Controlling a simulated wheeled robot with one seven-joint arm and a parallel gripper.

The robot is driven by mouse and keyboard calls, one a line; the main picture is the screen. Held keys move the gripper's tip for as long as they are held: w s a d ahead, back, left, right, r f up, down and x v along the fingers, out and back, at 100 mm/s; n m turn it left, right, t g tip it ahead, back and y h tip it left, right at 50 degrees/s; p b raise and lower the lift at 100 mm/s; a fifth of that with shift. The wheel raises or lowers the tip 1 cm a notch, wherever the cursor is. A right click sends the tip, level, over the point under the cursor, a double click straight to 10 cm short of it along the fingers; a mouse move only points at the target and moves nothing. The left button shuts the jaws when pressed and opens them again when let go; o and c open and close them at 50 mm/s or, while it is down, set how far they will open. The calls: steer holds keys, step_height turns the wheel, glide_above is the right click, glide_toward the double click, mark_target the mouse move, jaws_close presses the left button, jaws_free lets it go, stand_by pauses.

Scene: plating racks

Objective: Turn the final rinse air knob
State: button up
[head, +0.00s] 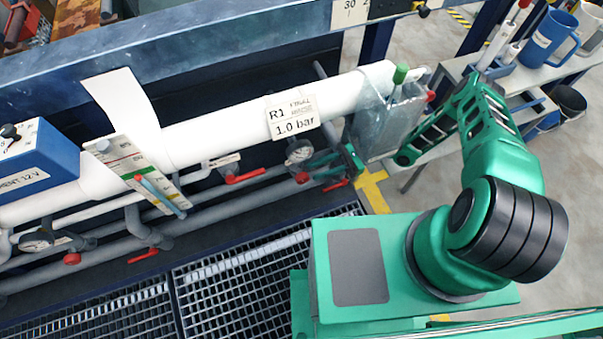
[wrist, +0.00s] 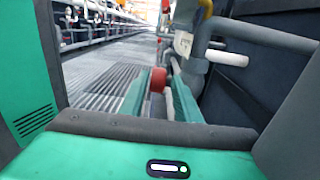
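The label plate (head: 293,116) on the white pipe reads R1, small text that looks like "final rinse", and 1.0 bar. A round gauge (head: 298,152) sits below it, with a small red knob (head: 302,178) under the gauge. My gripper (head: 318,169) reaches in from the right, its green fingers by the knob. In the wrist view the red knob (wrist: 157,80) shows between the two fingertips of my gripper (wrist: 160,88). The fingers stand apart, about a knob's width at the tips. Whether they touch the knob is not clear.
Red lever handles (head: 245,177) sit on the grey pipes nearby. Another gauge (head: 37,240) with its own red knob (head: 72,258) is at far left. A clear sheet (head: 388,115) hangs by the pipe's right end, close to my arm. Floor grating (head: 240,275) lies below.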

mark_target(306, 174)
steer(key=x, duration=0.6)
steer(key=shift+a, duration=0.2)
jaws_close()
